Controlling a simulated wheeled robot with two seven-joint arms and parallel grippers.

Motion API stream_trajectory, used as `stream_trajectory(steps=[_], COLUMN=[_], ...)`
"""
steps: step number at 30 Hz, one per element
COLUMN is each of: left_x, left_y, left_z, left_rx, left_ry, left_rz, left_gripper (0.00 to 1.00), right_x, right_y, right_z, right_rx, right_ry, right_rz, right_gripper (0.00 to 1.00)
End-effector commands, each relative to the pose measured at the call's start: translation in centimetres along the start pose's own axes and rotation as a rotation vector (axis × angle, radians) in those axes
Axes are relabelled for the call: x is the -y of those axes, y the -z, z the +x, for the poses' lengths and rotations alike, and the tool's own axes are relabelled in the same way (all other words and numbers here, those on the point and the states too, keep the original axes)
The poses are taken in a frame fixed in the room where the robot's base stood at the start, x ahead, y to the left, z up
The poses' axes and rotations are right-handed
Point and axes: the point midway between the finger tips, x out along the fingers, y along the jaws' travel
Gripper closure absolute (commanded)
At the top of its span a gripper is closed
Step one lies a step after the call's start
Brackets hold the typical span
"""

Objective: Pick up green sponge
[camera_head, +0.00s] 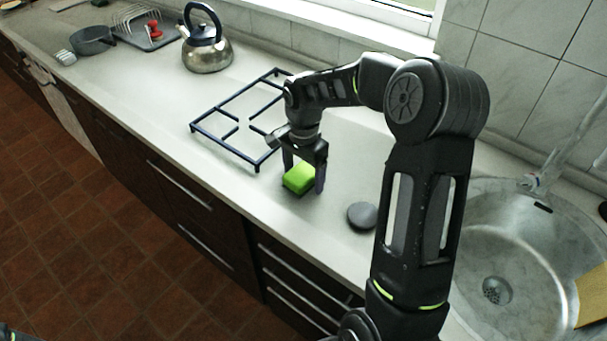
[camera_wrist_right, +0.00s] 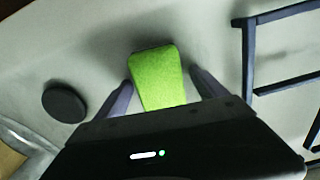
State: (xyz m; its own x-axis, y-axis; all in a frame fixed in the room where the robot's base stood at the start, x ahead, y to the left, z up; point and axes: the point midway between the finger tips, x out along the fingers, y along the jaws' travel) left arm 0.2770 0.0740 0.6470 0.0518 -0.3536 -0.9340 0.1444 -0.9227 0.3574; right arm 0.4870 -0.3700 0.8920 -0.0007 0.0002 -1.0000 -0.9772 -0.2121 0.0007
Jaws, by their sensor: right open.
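The green sponge (camera_head: 299,178) lies on the light countertop near its front edge, right of the black pan rack. My right gripper (camera_head: 304,181) comes down over it from above, open, with one finger on each side of the sponge. In the right wrist view the sponge (camera_wrist_right: 158,80) sits between the two fingers of the gripper (camera_wrist_right: 163,84), with small gaps visible on both sides. The near end of the sponge is hidden by the gripper body. My left gripper is not in view.
A dark round disc (camera_head: 362,215) lies right of the sponge. The black metal rack (camera_head: 232,128) is close on the left. A kettle (camera_head: 206,52) stands farther back. A round steel sink (camera_head: 520,230) is at the right. The counter's front edge is near.

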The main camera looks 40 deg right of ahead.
Motion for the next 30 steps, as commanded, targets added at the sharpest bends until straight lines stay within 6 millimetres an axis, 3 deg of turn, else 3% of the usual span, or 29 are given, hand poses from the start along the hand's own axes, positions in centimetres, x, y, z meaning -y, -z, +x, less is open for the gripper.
stream_trajectory(steps=[16, 30], left_x=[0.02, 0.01], left_y=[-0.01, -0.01], left_z=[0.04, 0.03], left_rx=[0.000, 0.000], left_ry=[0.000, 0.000], left_rz=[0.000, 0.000], left_gripper=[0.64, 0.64], right_x=[0.01, 0.01], right_y=[0.01, 0.01], right_z=[-0.02, -0.02], right_rx=[0.000, 0.000], right_ry=[0.001, 0.001], right_rz=[0.000, 0.001], right_gripper=[0.18, 0.56])
